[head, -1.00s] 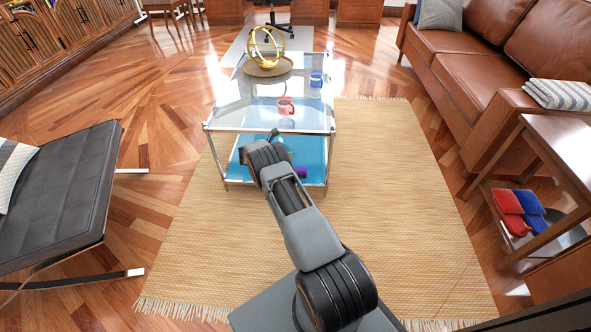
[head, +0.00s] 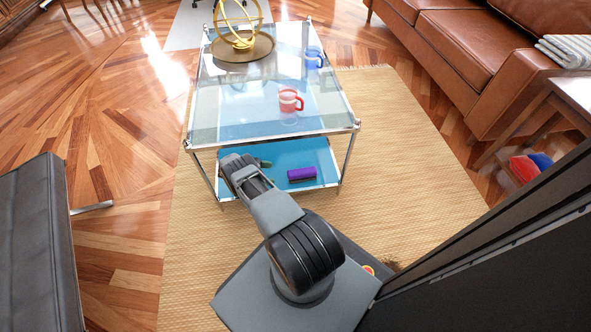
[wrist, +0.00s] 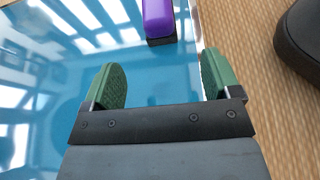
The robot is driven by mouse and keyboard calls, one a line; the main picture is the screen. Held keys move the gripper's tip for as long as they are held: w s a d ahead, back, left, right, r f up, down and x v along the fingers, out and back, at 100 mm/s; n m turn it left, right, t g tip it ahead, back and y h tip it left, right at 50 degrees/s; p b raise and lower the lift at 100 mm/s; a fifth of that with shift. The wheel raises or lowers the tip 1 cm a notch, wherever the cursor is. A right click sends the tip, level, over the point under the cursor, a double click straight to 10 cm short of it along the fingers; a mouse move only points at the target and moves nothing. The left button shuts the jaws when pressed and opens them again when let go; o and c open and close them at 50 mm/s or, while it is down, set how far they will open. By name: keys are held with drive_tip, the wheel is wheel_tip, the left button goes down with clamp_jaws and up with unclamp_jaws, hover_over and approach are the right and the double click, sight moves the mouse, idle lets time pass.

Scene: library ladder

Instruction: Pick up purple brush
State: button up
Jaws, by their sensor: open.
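The purple brush (head: 301,174) lies on the blue lower shelf (head: 322,158) of the glass coffee table, near its front edge. It has a purple top over a dark base. In the wrist view the purple brush (wrist: 158,20) is at the top centre, partly cut off by the frame edge. My gripper (wrist: 162,82) is open and empty, with its green-padded fingers apart; the brush is beyond the fingertips, between their lines. In the head view my arm reaches to the shelf's left part, left of the brush, and mostly hides the gripper (head: 262,163).
The table's glass top (head: 235,105) lies above the shelf, with metal legs at the corners. It holds a red mug (head: 289,101), a blue mug (head: 314,58) and a golden armillary ornament (head: 238,25). A leather sofa (head: 470,60) stands right, a black chair (head: 40,245) left.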

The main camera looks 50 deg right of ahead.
sight(292, 175)
drive_tip(key=x, duration=0.6)
drive_tip(key=shift+s+f, duration=0.1)
drive_tip(key=shift+f, duration=0.05)
drive_tip(key=shift+b+x, duration=0.7)
drive_tip(key=shift+x, duration=1.9)
drive_tip(key=shift+c, duration=0.5)
drive_tip(key=c, duration=0.9)
drive_tip(key=shift+c, duration=0.3)
